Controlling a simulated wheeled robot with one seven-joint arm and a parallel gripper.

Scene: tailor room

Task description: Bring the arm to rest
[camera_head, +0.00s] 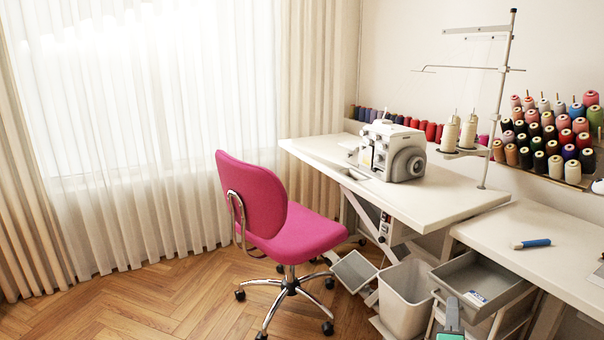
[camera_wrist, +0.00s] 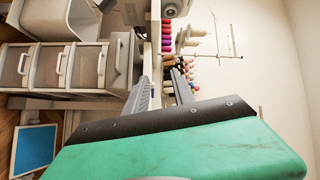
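My gripper (camera_wrist: 164,84) shows in the wrist view with its two grey fingers apart and nothing held between them. Its green and black body fills the lower part of that view. In the head view only a small grey and green part of my gripper (camera_head: 451,319) shows at the bottom edge, in front of the open grey drawer (camera_head: 462,272). The rest of my arm is outside the head view.
A white sewing table (camera_head: 440,200) bears a sewing machine (camera_head: 392,151). A blue-handled tool (camera_head: 531,243) lies on the white desk (camera_head: 545,225) at right. A pink chair (camera_head: 290,232) and grey bin (camera_head: 403,300) stand nearby. Wooden floor at left is clear.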

